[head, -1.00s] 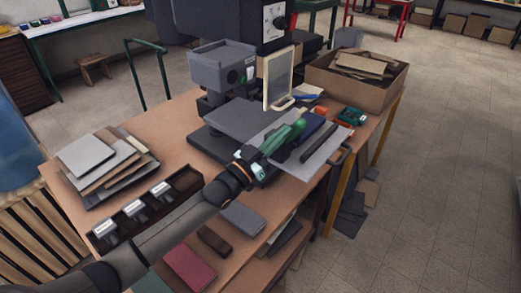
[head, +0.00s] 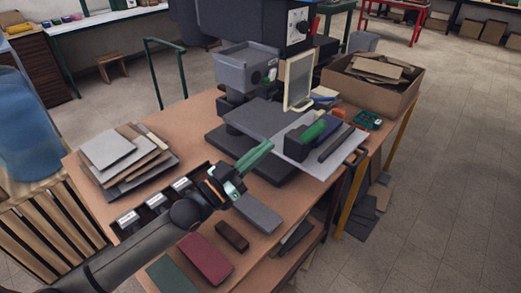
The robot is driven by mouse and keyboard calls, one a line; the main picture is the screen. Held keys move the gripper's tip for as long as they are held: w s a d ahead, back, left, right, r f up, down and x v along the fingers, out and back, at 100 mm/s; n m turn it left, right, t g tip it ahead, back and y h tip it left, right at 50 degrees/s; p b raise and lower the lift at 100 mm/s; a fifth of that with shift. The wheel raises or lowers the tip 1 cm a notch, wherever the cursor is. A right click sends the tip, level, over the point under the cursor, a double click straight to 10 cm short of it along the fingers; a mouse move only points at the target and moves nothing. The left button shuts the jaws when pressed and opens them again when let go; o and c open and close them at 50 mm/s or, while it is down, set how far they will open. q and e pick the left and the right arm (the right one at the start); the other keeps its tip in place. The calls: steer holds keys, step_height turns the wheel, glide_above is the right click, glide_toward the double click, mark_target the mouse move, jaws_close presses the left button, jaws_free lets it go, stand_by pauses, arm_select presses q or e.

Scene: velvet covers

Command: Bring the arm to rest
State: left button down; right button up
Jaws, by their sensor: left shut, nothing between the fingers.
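My left arm comes in from the lower left of the head view. Its gripper (head: 256,157) has teal-green fingers, shut with nothing between them. It is over the wooden workbench (head: 203,107), in front of the grey press (head: 246,68) with its dark flat plate. A grey block (head: 257,213) lies just below the gripper in the picture. A green-handled tool (head: 313,131) lies by a dark block on a white sheet to the right of the gripper, apart from it. My right gripper is not in view.
A dark compartment tray (head: 157,203) sits near the wrist. Stacked boards (head: 108,150) lie at the bench's left. A brown strip (head: 232,236) and a maroon cover (head: 206,258) lie at the front. A cardboard box (head: 372,90) of scraps stands at the back right.

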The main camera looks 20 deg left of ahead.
arm_select(q)
steer(key=shift+s+a, duration=0.15)
steer(key=shift+s, duration=0.1)
steer(key=s+d+f+n+g+y, duration=0.1)
steer(key=s+f+n+g+y, duration=0.2)
steer(key=f, duration=0.6)
steer(key=s+d+f+g+y, duration=0.1)
steer(key=s+f+y, duration=0.1)
steer(key=s+f, duration=0.5)
steer(key=s+f+n+g+y+p, duration=0.1)
steer(key=s+f+g+y, duration=0.2)
steer(key=s+f, duration=1)
step_height(320, 180, down, 3)
steer(key=g, duration=0.2)
steer(key=shift+s+d+r+g, duration=0.15)
steer(key=shift+d+g, duration=0.1)
steer(key=shift+g, duration=0.15)
steer(key=c, duration=1.5)
jaws_free()
